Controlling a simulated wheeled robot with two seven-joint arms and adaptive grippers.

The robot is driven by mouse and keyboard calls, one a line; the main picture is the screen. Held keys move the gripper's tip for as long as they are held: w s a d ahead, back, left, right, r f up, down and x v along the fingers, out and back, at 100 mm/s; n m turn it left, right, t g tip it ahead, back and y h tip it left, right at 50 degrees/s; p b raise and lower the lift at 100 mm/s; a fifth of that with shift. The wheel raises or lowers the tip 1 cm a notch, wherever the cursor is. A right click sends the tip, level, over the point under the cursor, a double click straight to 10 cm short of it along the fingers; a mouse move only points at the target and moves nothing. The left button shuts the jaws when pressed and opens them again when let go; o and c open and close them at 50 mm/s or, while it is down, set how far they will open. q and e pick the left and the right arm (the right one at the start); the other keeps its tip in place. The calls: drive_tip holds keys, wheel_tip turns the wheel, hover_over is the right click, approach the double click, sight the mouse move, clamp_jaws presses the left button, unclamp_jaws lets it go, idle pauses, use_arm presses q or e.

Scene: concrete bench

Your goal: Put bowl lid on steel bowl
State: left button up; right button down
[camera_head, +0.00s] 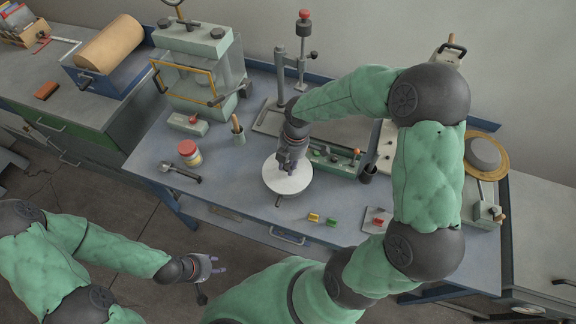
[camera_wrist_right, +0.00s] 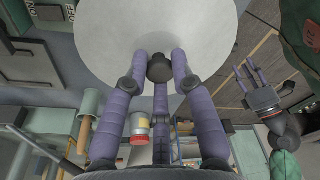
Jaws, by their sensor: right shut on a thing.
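The bowl lid is a round pale disc (camera_head: 275,180) near the front of the bench in the head view. It fills the top of the right wrist view (camera_wrist_right: 110,35), with a dark knob (camera_wrist_right: 159,68) at its centre. My right gripper (camera_head: 288,163) has its purple fingers closed around that knob. I cannot make out the steel bowl; the lid may hide it, and I cannot tell whether the lid touches anything below. My left gripper (camera_head: 207,267) is open and empty, low over the floor in front of the bench. It also shows in the right wrist view (camera_wrist_right: 252,82).
A red-topped jar (camera_head: 189,152) and a green cup (camera_head: 238,134) stand left of the lid. Small coloured blocks (camera_head: 322,219) lie to its right front. A green control box (camera_head: 333,160) is behind right. A grey round piece on a yellow disc (camera_head: 497,171) is far right.

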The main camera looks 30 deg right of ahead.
drive_tip(key=shift+f, duration=0.25)
drive_tip(key=shift+f, duration=0.35)
drive_tip(key=c, duration=1)
unclamp_jaws()
drive_tip(key=shift+c, duration=0.2)
drive_tip(key=shift+r, duration=0.25)
wheel_tip(320, 180, up, 12)
drive_tip(key=d+p, duration=0.1)
drive_tip(key=p, duration=0.1)
drive_tip(key=shift+d+p, duration=0.35)
drive_tip(key=shift+p, duration=0.05)
drive_tip(key=shift+s, duration=0.15)
